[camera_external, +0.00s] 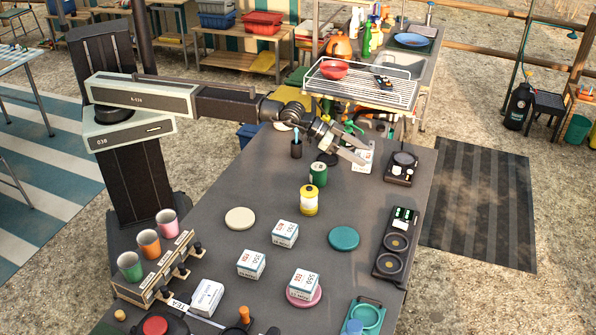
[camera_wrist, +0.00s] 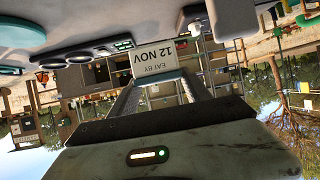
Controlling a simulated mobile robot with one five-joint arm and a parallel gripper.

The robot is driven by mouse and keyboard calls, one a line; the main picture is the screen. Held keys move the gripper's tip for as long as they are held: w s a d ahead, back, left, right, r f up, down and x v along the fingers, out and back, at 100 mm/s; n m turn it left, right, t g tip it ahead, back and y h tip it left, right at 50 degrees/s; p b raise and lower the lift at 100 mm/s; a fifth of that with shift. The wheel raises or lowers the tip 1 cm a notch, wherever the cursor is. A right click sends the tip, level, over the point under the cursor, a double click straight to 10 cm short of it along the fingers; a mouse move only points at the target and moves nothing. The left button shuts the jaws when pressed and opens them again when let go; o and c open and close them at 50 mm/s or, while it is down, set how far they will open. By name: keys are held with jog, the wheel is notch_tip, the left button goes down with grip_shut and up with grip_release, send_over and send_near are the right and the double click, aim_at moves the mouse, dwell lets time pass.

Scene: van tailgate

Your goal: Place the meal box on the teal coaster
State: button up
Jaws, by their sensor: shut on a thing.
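My gripper (camera_external: 349,152) is at the far end of the grey table, shut on a white meal box (camera_external: 363,161). In the wrist view, my gripper (camera_wrist: 161,90) holds the meal box (camera_wrist: 160,56) between its fingers, with its "EAT BY 12 NOV" label upside down. I cannot tell whether the box touches the table. The teal coaster (camera_external: 344,238) lies flat and empty, nearer the camera than the gripper. Similar boxes stand at mid-table (camera_external: 286,234), nearer left (camera_external: 251,264), and on a pink coaster (camera_external: 317,296).
A green can (camera_external: 318,174), a yellow-and-white jar (camera_external: 309,201) and a dark pen cup (camera_external: 296,150) stand near the arm. A black scale (camera_external: 402,168) and a dark two-ring unit (camera_external: 394,250) line the right edge. A cream coaster (camera_external: 240,218) is empty. Table around the teal coaster is clear.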

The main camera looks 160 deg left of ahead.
jog(key=shift+w, duration=0.3)
jog(key=w+d+r+p, duration=0.1)
jog(key=w+d, duration=0.6)
jog(key=w, duration=0.3)
jog(key=r+m+t+h, duration=0.1)
send_over(339, 235)
notch_tip(339, 235, down, 11)
jog(key=b, duration=0.9)
jog(key=shift+w+r+b, duration=0.15)
jog(key=shift+r+b, duration=0.05)
jog(key=shift+b, duration=0.15)
jog(key=shift+r, duration=0.3)
jog(key=shift+f, duration=0.2)
jog(key=o, duration=1.5)
jog(key=shift+r, duration=0.15)
